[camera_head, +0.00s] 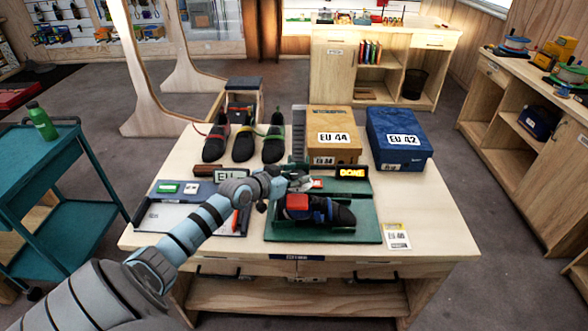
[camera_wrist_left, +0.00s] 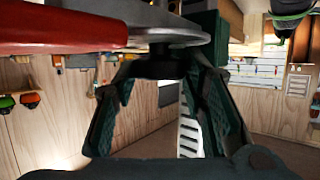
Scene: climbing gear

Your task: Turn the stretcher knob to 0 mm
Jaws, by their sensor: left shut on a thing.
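The stretcher stands on a green base (camera_head: 370,228), with a black and blue climbing shoe (camera_head: 340,216) and a red block (camera_head: 297,202) on it. My left gripper (camera_head: 296,184) is at the stretcher's back left, above the shoe's far side. In the left wrist view its two fingers (camera_wrist_left: 165,95) close around a dark knob (camera_wrist_left: 166,66) below a grey disc (camera_wrist_left: 185,32). A red bar-like part (camera_wrist_left: 60,30) is beside the disc. The knob is hidden in the head view and its setting cannot be read. My right gripper is out of view.
A tan EU 44 box (camera_head: 333,122), a blue EU 42 box (camera_head: 399,120) and three shoes (camera_head: 243,143) are farther back. A grey tray (camera_head: 165,218) lies left, and a card (camera_head: 396,237) right.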

